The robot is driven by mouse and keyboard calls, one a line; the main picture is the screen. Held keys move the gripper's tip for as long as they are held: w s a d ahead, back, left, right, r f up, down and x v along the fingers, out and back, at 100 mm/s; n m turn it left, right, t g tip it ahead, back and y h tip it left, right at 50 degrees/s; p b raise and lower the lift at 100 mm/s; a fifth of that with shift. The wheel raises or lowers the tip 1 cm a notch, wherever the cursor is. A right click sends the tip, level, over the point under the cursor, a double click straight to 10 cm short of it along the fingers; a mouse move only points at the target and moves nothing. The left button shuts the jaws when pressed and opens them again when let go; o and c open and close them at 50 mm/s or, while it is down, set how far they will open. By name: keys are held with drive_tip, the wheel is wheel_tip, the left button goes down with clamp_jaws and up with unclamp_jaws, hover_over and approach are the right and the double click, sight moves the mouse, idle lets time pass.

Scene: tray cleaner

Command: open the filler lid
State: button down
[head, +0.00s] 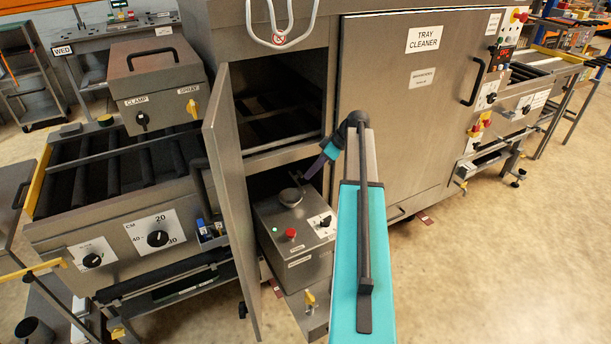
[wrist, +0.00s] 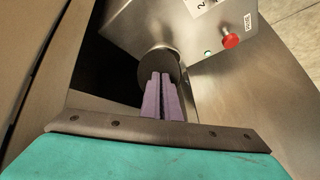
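The filler lid is a round dark cap (head: 291,196) on top of a grey steel box (head: 283,243) in the open lower bay of the machine. In the wrist view the dark round lid (wrist: 160,62) lies just beyond my fingertips, partly covered by them. My gripper (head: 305,176) reaches into the bay above the lid. In the wrist view my gripper's purple fingers (wrist: 160,76) are side by side with only a thin dark slit between them. I see nothing clearly held. Whether the tips touch the lid cannot be told.
A red button (head: 291,233) and a green light (head: 275,229) are on the box near the lid. The open cabinet door (head: 229,210) stands close on the left. The closed tray cleaner door (head: 400,120) is on the right. The floor at the right is clear.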

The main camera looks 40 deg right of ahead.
drive_tip(key=c, duration=1.9)
unclamp_jaws()
drive_tip(key=shift+w+d+f, duration=0.2)
drive_tip(key=shift+f, duration=0.45)
drive_tip(key=shift+w+d+f, duration=0.2)
drive_tip(key=shift+f, duration=0.4)
drive_tip(key=shift+c, duration=0.2)
drive_tip(key=o, duration=0.5)
drive_tip(key=shift+s+a+r, duration=0.2)
drive_tip(key=shift+a+r, duration=0.05)
drive_tip(key=shift+r, duration=0.15)
drive_tip(key=shift+r, duration=0.1)
drive_tip(key=v, duration=1.3)
drive_tip(key=shift+d+r+b, duration=0.1)
drive_tip(key=shift+r+b, duration=0.15)
drive_tip(key=shift+b, duration=0.1)
